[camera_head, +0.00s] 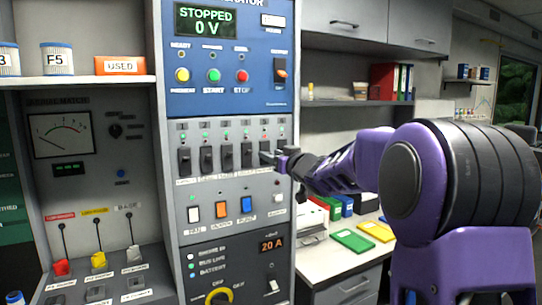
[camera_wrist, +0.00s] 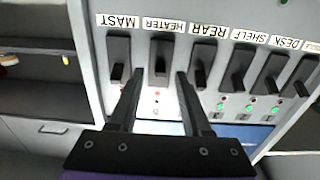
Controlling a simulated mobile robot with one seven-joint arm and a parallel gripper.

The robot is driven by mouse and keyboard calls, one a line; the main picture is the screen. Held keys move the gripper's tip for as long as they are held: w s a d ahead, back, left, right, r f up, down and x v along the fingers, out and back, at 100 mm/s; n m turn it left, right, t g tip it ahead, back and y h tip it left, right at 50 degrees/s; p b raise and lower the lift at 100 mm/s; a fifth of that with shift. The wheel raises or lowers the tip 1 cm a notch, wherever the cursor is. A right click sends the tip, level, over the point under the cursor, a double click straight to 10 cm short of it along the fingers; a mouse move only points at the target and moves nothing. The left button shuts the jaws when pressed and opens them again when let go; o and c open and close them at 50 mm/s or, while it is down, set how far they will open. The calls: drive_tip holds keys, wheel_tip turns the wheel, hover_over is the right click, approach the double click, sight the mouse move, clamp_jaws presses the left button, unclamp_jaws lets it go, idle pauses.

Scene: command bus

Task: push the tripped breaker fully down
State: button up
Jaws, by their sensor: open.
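A row of black breakers sits on a grey panel, with name labels below them; the wrist view is upside down. In the wrist view the HEATER breaker (camera_wrist: 160,62) has a lit red lamp, and its lever sits a little differently from the MAST breaker (camera_wrist: 118,60) lever. The REAR breaker (camera_wrist: 204,60) is on its other side. My gripper (camera_wrist: 156,76) is open and empty, its fingers apart on either side of the HEATER breaker. Contact cannot be told. In the head view my gripper (camera_head: 274,157) is at the row's right end, partly hiding the breakers there.
Rocker switches (camera_head: 221,210) and a yellow rotary knob (camera_head: 218,297) are below the row. A blue generator panel (camera_head: 231,60) is above. A desk (camera_head: 345,262) with folders stands to the right. Neighbouring breakers are close to my fingers.

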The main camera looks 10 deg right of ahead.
drive_tip(key=shift+c, duration=0.3)
clamp_jaws()
drive_tip(key=shift+f+b, duration=0.15)
drive_tip(key=shift+b, duration=0.25)
drive_tip(key=shift+w+f+t+y+b, duration=0.1)
drive_tip(key=shift+f+t+y+b, duration=0.4)
drive_tip(key=shift+t+b, duration=1)
drive_tip(key=shift+w+f+t+y+b, duration=0.1)
drive_tip(key=shift+f+t+y+b, duration=0.35)
drive_tip(key=shift+t+b, duration=1.05)
drive_tip(key=shift+f+g+b, duration=0.15)
drive_tip(key=shift+g+b, duration=0.15)
drive_tip(key=shift+b, duration=0.1)
